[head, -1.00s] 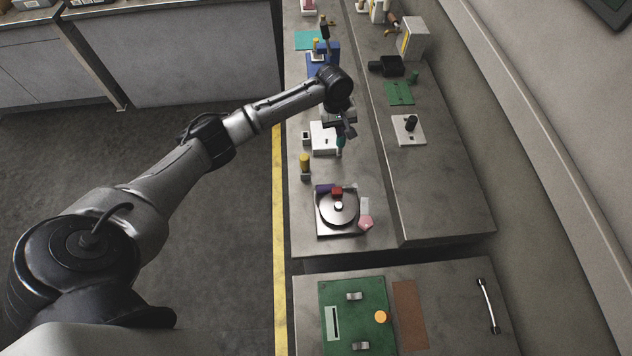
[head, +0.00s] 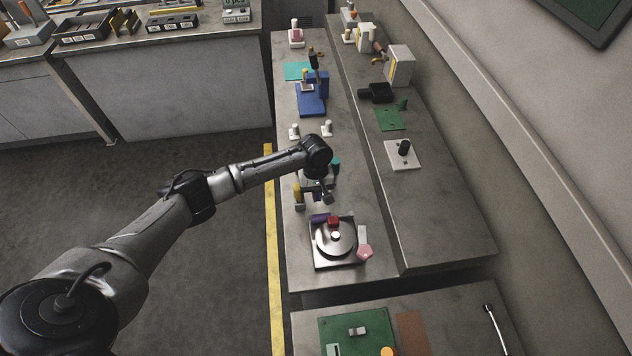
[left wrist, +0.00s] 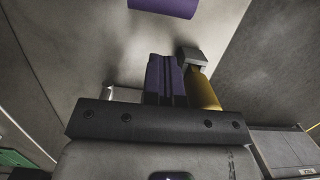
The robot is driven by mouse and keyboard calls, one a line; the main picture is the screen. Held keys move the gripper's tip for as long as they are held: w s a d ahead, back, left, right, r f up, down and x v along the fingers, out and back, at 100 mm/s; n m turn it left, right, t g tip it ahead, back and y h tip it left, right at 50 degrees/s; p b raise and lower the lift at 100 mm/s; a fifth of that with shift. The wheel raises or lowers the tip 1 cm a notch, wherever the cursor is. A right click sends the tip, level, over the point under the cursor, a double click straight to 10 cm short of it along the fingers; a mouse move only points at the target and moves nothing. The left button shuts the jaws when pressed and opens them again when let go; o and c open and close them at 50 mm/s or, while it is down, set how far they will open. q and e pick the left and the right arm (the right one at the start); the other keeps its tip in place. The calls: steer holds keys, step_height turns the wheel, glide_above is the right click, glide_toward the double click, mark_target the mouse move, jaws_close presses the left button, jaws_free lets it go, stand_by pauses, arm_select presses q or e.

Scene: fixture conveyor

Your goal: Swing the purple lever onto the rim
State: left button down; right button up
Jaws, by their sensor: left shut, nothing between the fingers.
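A round dark turntable with a pale hub (head: 335,238) sits on a square plate on the workbench in the head view. The purple lever (head: 319,219) lies at its far left edge, beside a red block (head: 333,221). In the left wrist view a purple piece, apparently the lever (left wrist: 165,7), is cut off by the top edge. My left gripper (head: 326,196) is shut and empty, just beyond the lever and apart from it in the head view. Its arm hides part of the bench behind it. My right gripper is not in view.
A pink piece (head: 364,251) lies at the turntable's right. A blue fixture (head: 313,98) stands farther back. The raised right part of the bench (head: 430,220) is clear near its front.

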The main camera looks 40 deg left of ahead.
arm_select(q)
steer(key=shift+s+d+f, duration=0.3)
steer(key=shift+s+d, duration=0.2)
steer(key=shift+d, duration=0.1)
steer(key=shift+s+d+f, duration=0.3)
steer(key=shift+s+d, duration=0.2)
steer(key=shift+d, duration=0.1)
steer(key=shift+d+r+p, duration=0.1)
steer(key=shift+r+p, duration=0.05)
steer(key=shift+p, duration=0.35)
steer(key=p, duration=0.3)
steer(key=shift+s+d+n, duration=0.35)
steer(key=shift+s+n, duration=0.05)
steer(key=shift+s+f, duration=0.1)
steer(key=shift+f, duration=0.2)
